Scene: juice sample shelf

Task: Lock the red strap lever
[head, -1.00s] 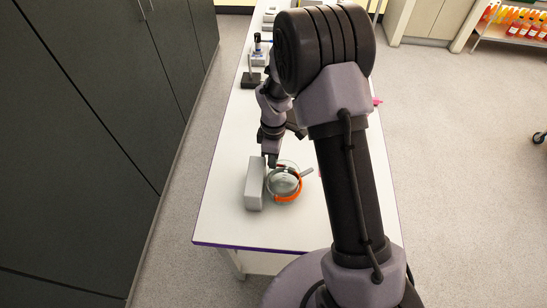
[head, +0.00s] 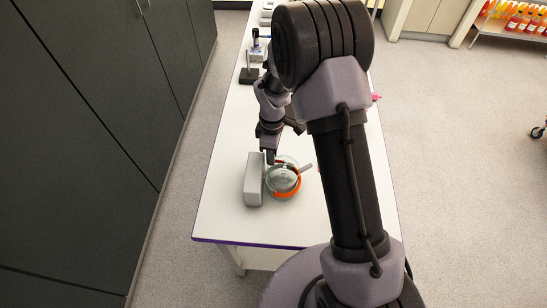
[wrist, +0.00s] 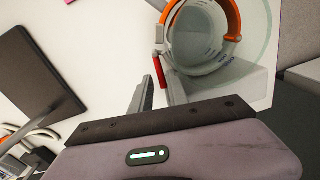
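The red strap lever (wrist: 160,70) is a short red bar at the side of a clear round vessel with an orange band (wrist: 234,18). In the head view the vessel (head: 283,179) stands on the white bench, against a grey block-shaped housing (head: 254,180). My gripper (head: 271,158) is low at the vessel's far side, by the housing. In the wrist view the fingers of my gripper (wrist: 158,88) are apart, with the lever's lower end between or just beyond their tips. I cannot tell whether either finger touches the lever.
A black stand (head: 249,75) and other small instruments stand farther back on the white bench (head: 235,228). Dark cabinets (head: 95,130) line the left side. The bench front is clear. A shelf of orange and red bottles (head: 513,23) is at the far right.

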